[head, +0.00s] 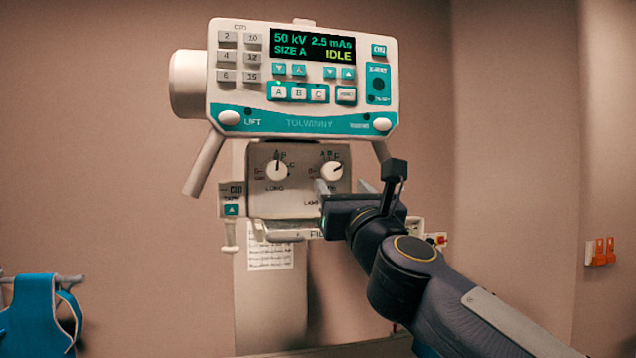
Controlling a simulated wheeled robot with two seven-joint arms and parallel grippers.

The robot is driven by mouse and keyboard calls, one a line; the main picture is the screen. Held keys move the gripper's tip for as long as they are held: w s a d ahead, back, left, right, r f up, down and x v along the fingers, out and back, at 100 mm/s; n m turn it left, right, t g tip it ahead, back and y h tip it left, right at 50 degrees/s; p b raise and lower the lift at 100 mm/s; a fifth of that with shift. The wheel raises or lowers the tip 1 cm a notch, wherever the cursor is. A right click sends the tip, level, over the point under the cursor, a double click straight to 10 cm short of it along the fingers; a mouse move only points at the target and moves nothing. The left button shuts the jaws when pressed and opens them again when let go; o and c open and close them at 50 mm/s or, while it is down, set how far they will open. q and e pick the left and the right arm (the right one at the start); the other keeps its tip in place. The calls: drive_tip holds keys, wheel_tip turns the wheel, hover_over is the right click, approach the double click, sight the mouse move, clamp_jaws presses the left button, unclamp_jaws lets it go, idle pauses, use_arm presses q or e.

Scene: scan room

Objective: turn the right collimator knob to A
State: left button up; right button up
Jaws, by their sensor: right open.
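The right collimator knob (331,171) is a round cream dial on the collimator's front panel (304,172). Its pointer tilts to the upper right, away from straight up. Letters are printed around it, too small to read surely. The left knob (276,170) points about straight up. My right gripper (332,192) comes in from the lower right, open and empty, with its fingers just below and in front of the right knob. It hides the panel's lower right part. Whether a finger touches the knob cannot be told. My left gripper is out of view.
The console (300,122) above shows 50 kV, 2.5 mAs, SIZE A and IDLE. A handle (203,163) slants down at its left. A teal apron (34,316) hangs at lower left. Orange hooks (600,252) are on the right wall. The space left of the collimator is clear.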

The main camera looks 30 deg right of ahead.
sight(333, 174)
drive_tip(key=p+x, duration=0.1)
drive_tip(key=x, duration=0.4)
drive_tip(key=shift+w, duration=0.2)
drive_tip(key=shift+w+d+r+p, duration=0.15)
drive_tip(key=shift+w+d+p, duration=0.15)
drive_tip(key=shift+w, duration=0.15)
drive_tip(key=shift+a, duration=0.1)
drive_tip(key=c, duration=1)
